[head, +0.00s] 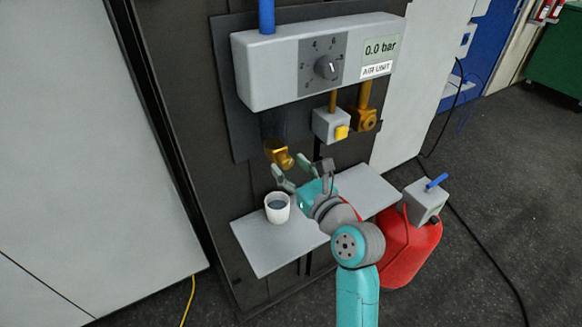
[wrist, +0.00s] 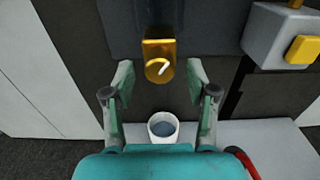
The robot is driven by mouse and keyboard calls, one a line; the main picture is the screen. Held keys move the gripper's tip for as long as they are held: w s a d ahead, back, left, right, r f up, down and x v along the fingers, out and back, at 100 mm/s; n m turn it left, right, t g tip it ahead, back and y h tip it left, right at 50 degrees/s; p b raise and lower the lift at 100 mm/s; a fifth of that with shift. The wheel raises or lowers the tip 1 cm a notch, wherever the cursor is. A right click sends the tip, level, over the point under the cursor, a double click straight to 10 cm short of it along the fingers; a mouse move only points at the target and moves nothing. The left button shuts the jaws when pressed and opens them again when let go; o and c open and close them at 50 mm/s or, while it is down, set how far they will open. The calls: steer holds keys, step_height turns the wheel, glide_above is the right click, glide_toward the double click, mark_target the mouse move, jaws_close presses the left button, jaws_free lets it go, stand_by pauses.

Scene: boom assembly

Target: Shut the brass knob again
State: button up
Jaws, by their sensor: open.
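The brass knob (head: 279,154) sits at the lower end of a dark cylinder under the grey air unit. In the wrist view the knob (wrist: 159,62) shows a pale curved mark on its face and lies ahead of the fingertips, between their lines. My gripper (head: 290,172) is open, with its fingers spread just below and in front of the knob. In the wrist view my gripper (wrist: 160,75) has nothing between its fingers.
A white cup (head: 277,208) with dark liquid stands on the grey shelf (head: 262,250) below the knob. The air unit (head: 262,75) reads 0.0 bar. A yellow button box (head: 327,127) and brass fitting (head: 364,119) are right. A red canister (head: 405,250) stands lower right.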

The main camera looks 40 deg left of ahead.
steer(key=shift+a, duration=0.1)
jaws_close()
